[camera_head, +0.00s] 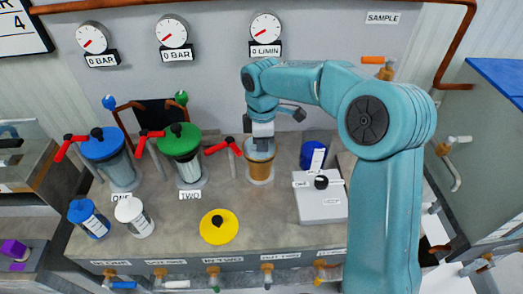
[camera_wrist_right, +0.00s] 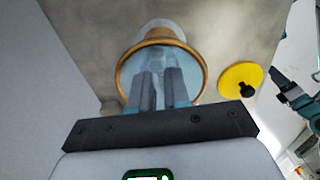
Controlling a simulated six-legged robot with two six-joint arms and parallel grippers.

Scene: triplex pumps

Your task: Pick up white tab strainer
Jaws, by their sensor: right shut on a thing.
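My right gripper (camera_head: 262,143) points down into an open amber-rimmed housing (camera_head: 260,175), the third in the row. In the right wrist view, its fingers (camera_wrist_right: 158,92) are inside the rim (camera_wrist_right: 125,75) and close together on a pale piece (camera_wrist_right: 158,82). This piece appears to be the white tab of the strainer. The fingers and the housing wall hide most of the strainer. My left gripper is not in view.
A yellow lid (camera_head: 218,230) with a black knob lies on the bench before the housing. Blue-lidded (camera_head: 101,150) and green-lidded (camera_head: 178,145) housings stand left. White (camera_head: 134,216) and blue (camera_head: 89,219) canisters stand front left. A grey box (camera_head: 320,203) stands right.

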